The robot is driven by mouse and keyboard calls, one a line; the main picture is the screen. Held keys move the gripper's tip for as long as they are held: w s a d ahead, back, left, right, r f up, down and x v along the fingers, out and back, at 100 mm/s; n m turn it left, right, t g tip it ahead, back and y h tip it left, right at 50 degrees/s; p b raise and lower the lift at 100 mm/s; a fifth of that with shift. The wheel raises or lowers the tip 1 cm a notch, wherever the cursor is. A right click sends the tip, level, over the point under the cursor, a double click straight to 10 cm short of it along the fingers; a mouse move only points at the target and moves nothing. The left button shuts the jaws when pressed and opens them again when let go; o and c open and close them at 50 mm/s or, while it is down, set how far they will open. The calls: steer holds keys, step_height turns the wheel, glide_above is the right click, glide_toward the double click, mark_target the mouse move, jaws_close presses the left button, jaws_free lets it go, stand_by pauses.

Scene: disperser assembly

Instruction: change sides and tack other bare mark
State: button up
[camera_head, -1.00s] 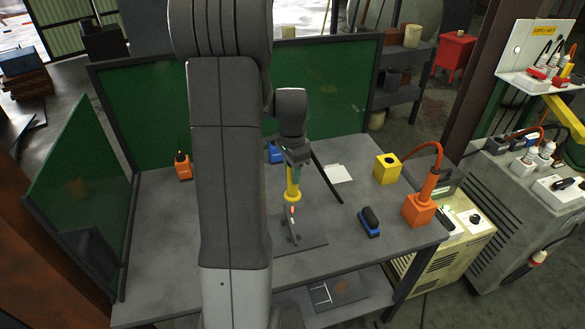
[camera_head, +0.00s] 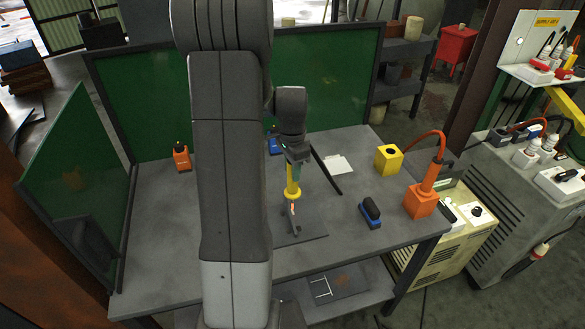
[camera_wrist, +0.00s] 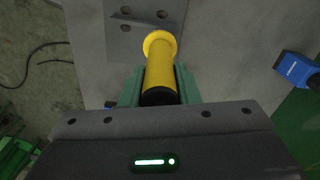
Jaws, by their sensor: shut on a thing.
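My gripper (camera_head: 296,166) is shut on a yellow cylindrical tool (camera_head: 292,186) and holds it upright over the bench. The tool's lower end narrows to a pale, pinkish tip just above a flat grey plate (camera_head: 314,225). A small upright part seems to stand on the plate below the tip; contact cannot be told. In the wrist view, the yellow tool (camera_wrist: 160,68) lies between the green fingers of my gripper (camera_wrist: 160,88). The plate (camera_wrist: 125,42) shows beyond it with several dark spots. The tool hides part of the plate, and I cannot make out the bare mark.
On the bench (camera_head: 165,240), a blue-and-black block (camera_head: 370,212) lies right of the plate. A yellow block (camera_head: 388,159) and an orange holder (camera_head: 420,201) with a cable stand further right. Green screens (camera_head: 335,85) bound the back and left.

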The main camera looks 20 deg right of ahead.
steer(key=shift+f+b, duration=0.55)
steer(key=shift+f, duration=0.2)
stand_by(1.5)
step_height(320, 180, up, 9)
steer(key=p, duration=0.6)
steer(key=shift+r, duration=0.1)
stand_by(0.6)
